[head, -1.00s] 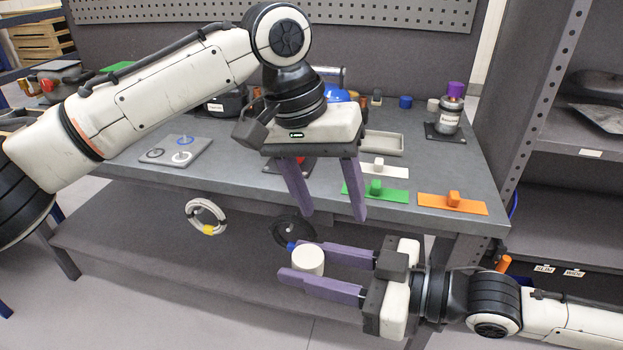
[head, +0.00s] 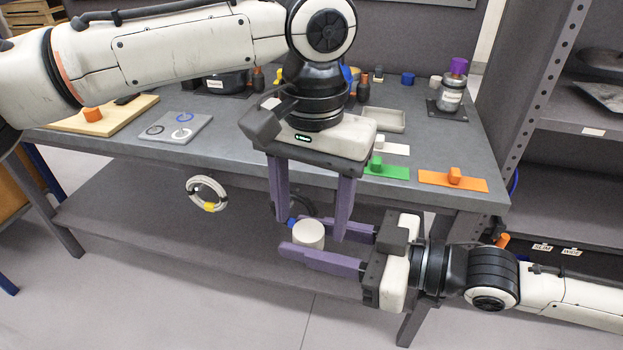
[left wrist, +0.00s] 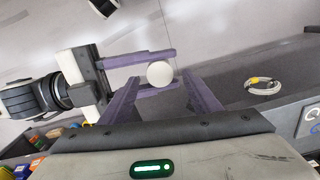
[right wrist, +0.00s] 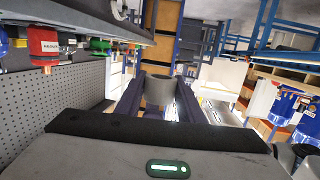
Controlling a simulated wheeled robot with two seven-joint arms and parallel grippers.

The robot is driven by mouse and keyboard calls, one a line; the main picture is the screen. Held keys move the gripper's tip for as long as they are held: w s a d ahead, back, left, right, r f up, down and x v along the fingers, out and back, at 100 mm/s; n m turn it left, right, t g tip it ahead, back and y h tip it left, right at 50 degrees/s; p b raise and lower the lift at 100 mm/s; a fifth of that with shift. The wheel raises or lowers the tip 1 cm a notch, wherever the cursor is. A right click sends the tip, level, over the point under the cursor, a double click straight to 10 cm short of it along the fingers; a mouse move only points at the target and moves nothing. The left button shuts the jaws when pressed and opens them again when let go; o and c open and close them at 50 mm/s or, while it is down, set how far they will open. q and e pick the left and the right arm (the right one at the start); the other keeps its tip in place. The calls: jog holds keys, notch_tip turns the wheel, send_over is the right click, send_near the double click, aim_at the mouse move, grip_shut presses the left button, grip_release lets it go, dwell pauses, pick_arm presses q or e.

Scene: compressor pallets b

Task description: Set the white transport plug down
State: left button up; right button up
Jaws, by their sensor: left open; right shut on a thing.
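The white transport plug (head: 309,234) is a short white cylinder held between the purple fingers of my right gripper (head: 306,238), in front of the bench. A small blue bit shows at its left side. In the left wrist view the plug (left wrist: 159,74) looks round; in the right wrist view it is a shaded grey cylinder (right wrist: 158,88) between the fingers. My left gripper (head: 309,229) is open and points down, its fingers to either side of the plug. I cannot tell whether they touch it. The left wrist view shows its two fingers (left wrist: 163,97) apart.
On the bench (head: 235,158) lie a green plate (head: 388,172), an orange plate (head: 440,181), a white plate (head: 397,150), a grey tray (head: 385,127) and a grey ring plate (head: 165,130). A white ring (head: 194,200) is below the bench edge. A shelf rack stands right.

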aim_at(310, 227)
pick_arm(q)
jog(key=shift+f, duration=1.5)
jog(key=c, duration=1.1)
pick_arm(e)
jog(key=o, duration=1.2)
jog(key=shift+o, duration=0.2)
jog(key=shift+d, duration=0.1)
